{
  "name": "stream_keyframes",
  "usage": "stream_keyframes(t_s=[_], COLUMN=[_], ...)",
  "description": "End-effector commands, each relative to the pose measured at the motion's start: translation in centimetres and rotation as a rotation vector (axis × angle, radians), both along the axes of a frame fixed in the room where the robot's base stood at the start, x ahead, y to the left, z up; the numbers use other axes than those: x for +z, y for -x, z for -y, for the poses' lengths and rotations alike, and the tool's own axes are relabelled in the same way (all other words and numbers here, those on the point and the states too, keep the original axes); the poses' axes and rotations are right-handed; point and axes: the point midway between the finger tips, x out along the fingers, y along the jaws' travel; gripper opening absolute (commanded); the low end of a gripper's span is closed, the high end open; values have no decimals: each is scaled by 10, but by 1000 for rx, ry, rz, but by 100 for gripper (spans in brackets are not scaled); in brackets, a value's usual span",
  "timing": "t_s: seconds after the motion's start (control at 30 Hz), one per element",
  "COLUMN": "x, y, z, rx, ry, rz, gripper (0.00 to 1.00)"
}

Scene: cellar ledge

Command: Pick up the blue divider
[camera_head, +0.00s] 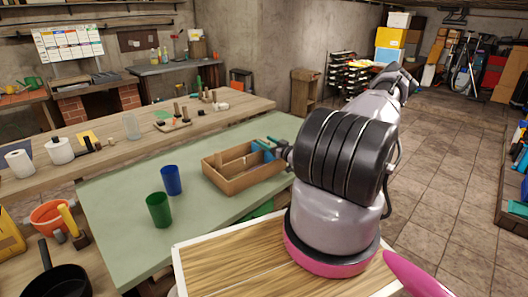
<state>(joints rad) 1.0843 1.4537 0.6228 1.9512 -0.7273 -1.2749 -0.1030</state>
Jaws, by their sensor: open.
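A small blue piece (257,153), which looks like the blue divider, is at the back right of a brown wooden box (246,184). The box stands on the pale green tabletop (120,205). My gripper (265,145) is small in the picture, at the right back of the box, with teal finger parts close to the blue piece. Its fingers look apart. I cannot tell whether they touch the piece or surround it. My arm hides the area right of the box.
A blue cup (171,180) and a green cup (158,209) stand left of the box. A long wooden bench (110,165) with bottles, paper rolls and small items runs behind. The green tabletop left of the cups is clear.

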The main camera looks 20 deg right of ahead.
Motion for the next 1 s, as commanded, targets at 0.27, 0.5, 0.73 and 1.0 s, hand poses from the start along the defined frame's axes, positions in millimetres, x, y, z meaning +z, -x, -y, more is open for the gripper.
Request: stream_keyframes(t_s=[0.27, 0.5, 0.73, 1.0], x=[0, 0, 2, 47], y=[-1, -1, -1, -1], z=[0, 0, 0, 1], rx=[-1, -1, -1, -1], ry=[-1, 0, 0, 2], rz=[0, 0, 0, 2], gripper=[51, 0, 0, 0])
